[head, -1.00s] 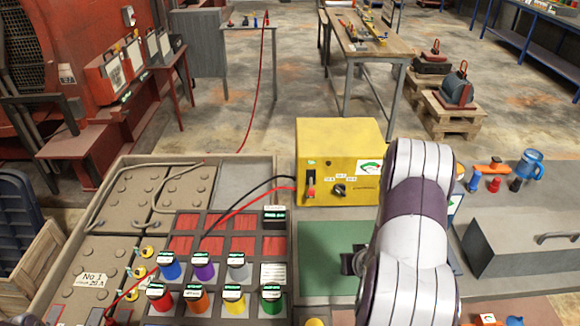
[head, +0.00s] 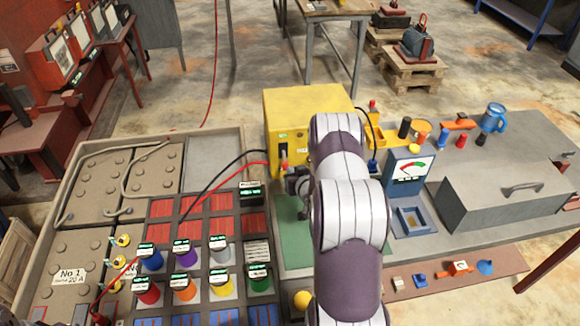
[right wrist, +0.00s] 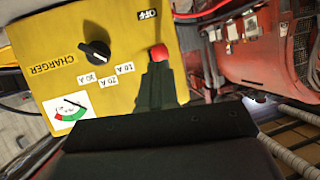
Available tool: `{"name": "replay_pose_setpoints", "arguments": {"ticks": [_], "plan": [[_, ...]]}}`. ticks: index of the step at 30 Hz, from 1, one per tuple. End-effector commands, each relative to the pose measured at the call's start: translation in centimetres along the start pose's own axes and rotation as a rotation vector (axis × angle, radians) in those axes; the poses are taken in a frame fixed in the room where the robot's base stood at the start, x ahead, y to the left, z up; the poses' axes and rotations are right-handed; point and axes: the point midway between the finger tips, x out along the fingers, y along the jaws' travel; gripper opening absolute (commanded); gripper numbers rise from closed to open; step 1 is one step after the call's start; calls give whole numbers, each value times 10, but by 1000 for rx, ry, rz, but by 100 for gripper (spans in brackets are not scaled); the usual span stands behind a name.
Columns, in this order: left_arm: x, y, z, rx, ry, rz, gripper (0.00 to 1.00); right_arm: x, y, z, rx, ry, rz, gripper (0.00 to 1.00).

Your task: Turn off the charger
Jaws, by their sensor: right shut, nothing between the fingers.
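The yellow charger (head: 300,108) stands at the back of the bench, left of my right arm. Its red switch lever (head: 284,160) is low on the front face. In the right wrist view the red lever tip (right wrist: 158,52) shows just beyond the fingertips, with the OFF label (right wrist: 148,14) past it. My right gripper (head: 297,188) is shut and empty, close to the switch. It also shows in the right wrist view (right wrist: 157,82), its fingers covering the lower switch; I cannot tell whether they touch it.
A black dial (right wrist: 95,52) and a meter (right wrist: 68,113) are on the charger face. Black and red cables (head: 225,178) run to the battery bench. Several coloured caps (head: 187,260) stand in front. A blue meter stand (head: 408,185) and grey toolbox (head: 505,190) lie right.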

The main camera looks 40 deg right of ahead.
Motion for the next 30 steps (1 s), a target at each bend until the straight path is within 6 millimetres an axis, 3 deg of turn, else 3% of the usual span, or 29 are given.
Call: {"name": "replay_pose_setpoints", "arguments": {"ticks": [6,17,20,24,30], "plan": [[-9,0,-1,0,0,0,43,22,0,-1,0,0,-1,0],[-9,0,-1,0,0,0,43,26,0,0,0,0,0,0],[2,0,0,0,0,0,43,29,1,7,-1,1,0,0],[37,0,4,0,0,0,43,38,2,24,-8,43,-1,0],[58,0,7,0,0,0,43,41,3,24,-19,95,0,0]]}}
